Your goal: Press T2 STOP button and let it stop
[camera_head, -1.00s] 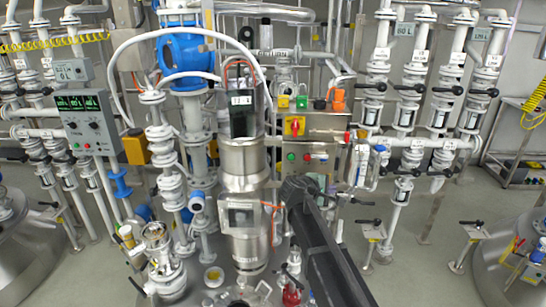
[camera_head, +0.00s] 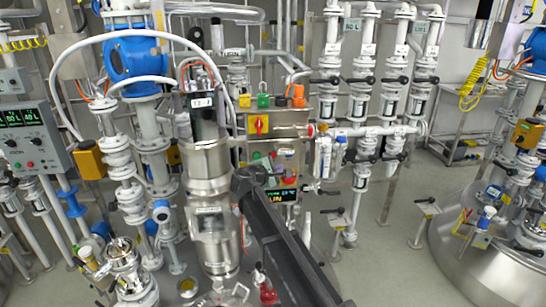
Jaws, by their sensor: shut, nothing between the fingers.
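A steel control box with a red and yellow rotary switch (camera_head: 258,124) stands beside the steel vessel in the middle. Below the switch is a panel with a green button (camera_head: 256,156) and a reddish button (camera_head: 271,160). A lit display (camera_head: 284,196) with green and yellow text sits under them. Labels are too small to read, so I cannot tell which button is T2 STOP. My black arm rises from the bottom and ends in front of the panel's lower left, covering part of it. My gripper's fingers do not show; whether anything touches a button is hidden.
A steel vessel with a motor (camera_head: 206,118) stands left of the panel. A grey control box (camera_head: 34,138) with green readouts is at far left. Valve pipes (camera_head: 362,100) rise at the right. A large steel tank (camera_head: 490,235) fills the lower right; grey floor (camera_head: 385,265) lies between.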

